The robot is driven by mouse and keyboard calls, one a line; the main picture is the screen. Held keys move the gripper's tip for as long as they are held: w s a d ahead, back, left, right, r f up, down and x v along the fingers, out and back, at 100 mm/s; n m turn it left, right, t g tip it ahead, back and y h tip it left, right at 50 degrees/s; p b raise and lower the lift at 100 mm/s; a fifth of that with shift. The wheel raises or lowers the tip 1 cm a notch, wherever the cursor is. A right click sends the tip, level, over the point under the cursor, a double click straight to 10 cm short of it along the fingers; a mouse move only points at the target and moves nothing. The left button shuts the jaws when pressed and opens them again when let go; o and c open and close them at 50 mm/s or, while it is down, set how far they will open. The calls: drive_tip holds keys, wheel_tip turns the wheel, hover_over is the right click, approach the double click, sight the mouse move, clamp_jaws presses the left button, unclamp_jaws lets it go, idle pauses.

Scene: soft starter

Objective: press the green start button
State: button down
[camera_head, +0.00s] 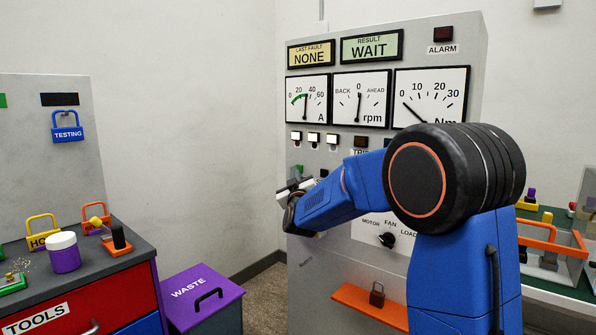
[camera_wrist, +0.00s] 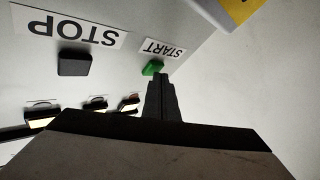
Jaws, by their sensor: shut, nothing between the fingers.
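The green start button (camera_wrist: 152,68) shows in the wrist view beside an upside-down START label (camera_wrist: 162,49) on the pale panel. My gripper (camera_wrist: 160,78) is shut and empty, its dark fingertips just below and to the right of the button in the picture. I cannot tell whether they touch it. In the head view my gripper (camera_head: 290,196) is at the left side of the grey cabinet (camera_head: 313,270), below the row of small lamps.
A dark square button (camera_wrist: 75,63) under the STOP label (camera_wrist: 68,27) is left of the start button in the wrist view. The cabinet's WAIT display (camera_head: 372,47) and a selector knob (camera_head: 387,240) show in the head view. A purple waste bin (camera_head: 200,290) stands left.

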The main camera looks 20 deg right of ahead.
drive_tip(key=shift+s+a, duration=0.45)
drive_tip(key=shift+a, duration=0.15)
drive_tip(key=shift+a, duration=0.1)
drive_tip(key=s+a, duration=0.1)
drive_tip(key=a, duration=0.1)
drive_tip(key=s+a, duration=0.2)
idle(0.5)
idle(0.5)
drive_tip(key=s+d+f+m+g+y, duration=0.1)
drive_tip(key=s+f+g, duration=0.4)
drive_tip(key=s, duration=1.3)
drive_tip(key=s+d+f+m+g+y, duration=0.1)
drive_tip(key=s+d+f+g, duration=0.3)
drive_tip(key=s+f, duration=0.7)
drive_tip(key=s+d+f+m+g+y, duration=0.1)
drive_tip(key=s+f+g, duration=0.6)
drive_tip(key=s, duration=1.8)
drive_tip(key=shift+s+d+f+y, duration=0.2)
drive_tip(key=shift+d+f+y, duration=0.25)
drive_tip(key=shift+d, duration=0.6)
